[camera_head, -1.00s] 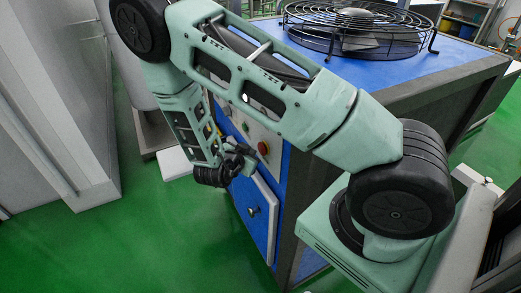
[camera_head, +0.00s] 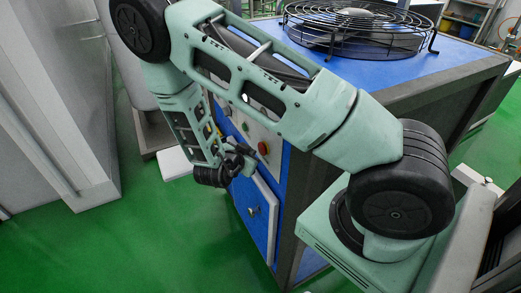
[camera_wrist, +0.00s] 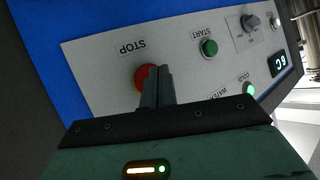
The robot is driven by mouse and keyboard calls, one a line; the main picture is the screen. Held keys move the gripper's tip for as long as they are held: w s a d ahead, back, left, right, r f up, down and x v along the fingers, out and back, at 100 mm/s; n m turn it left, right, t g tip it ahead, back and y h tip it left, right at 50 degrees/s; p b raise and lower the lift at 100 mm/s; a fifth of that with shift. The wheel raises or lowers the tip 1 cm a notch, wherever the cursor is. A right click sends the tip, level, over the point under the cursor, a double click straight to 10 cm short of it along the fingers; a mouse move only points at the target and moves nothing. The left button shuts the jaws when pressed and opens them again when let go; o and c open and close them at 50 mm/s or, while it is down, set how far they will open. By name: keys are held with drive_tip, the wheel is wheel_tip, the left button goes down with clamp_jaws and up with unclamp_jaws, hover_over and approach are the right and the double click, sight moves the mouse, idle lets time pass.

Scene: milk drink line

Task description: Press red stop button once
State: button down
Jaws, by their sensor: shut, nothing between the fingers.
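The red stop button (camera_wrist: 143,77) is on a light grey control panel (camera_wrist: 100,65), beside the upside-down label STOP in the wrist view. It also shows in the head view (camera_head: 263,148), on the front of the blue machine. My gripper (camera_wrist: 157,72) is shut and empty. In the wrist view its fingertips overlap the right part of the red button and hide it. I cannot tell whether they touch it. In the head view my gripper (camera_head: 243,157) is in front of the panel, to the left of the button.
A green START button (camera_wrist: 209,47), a dark rotary knob (camera_wrist: 251,22), a green lamp (camera_wrist: 249,89) and a small display (camera_wrist: 278,63) share the panel. A black fan grille (camera_head: 360,28) tops the machine. Green floor (camera_head: 130,235) is open at left.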

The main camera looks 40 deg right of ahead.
drive_tip(key=shift+d, duration=0.15)
idle(0.5)
drive_tip(key=shift+s+d, duration=0.15)
drive_tip(key=shift+d, duration=0.15)
drive_tip(key=shift+s+d, duration=0.1)
drive_tip(key=shift+d, duration=0.3)
idle(0.7)
drive_tip(key=shift+a, duration=0.1)
drive_tip(key=shift+w+a, duration=0.25)
drive_tip(key=shift+a, duration=0.5)
drive_tip(key=shift+w+a+p, duration=0.15)
drive_tip(key=shift+w+a, duration=0.1)
drive_tip(key=shift+a, duration=0.55)
drive_tip(key=shift+w+a+p, duration=0.1)
drive_tip(key=shift+w+a, duration=0.1)
drive_tip(key=shift+a, duration=0.6)
drive_tip(key=shift+w+a+p, duration=0.15)
drive_tip(key=shift+w+a, duration=0.1)
drive_tip(key=shift+a, duration=0.55)
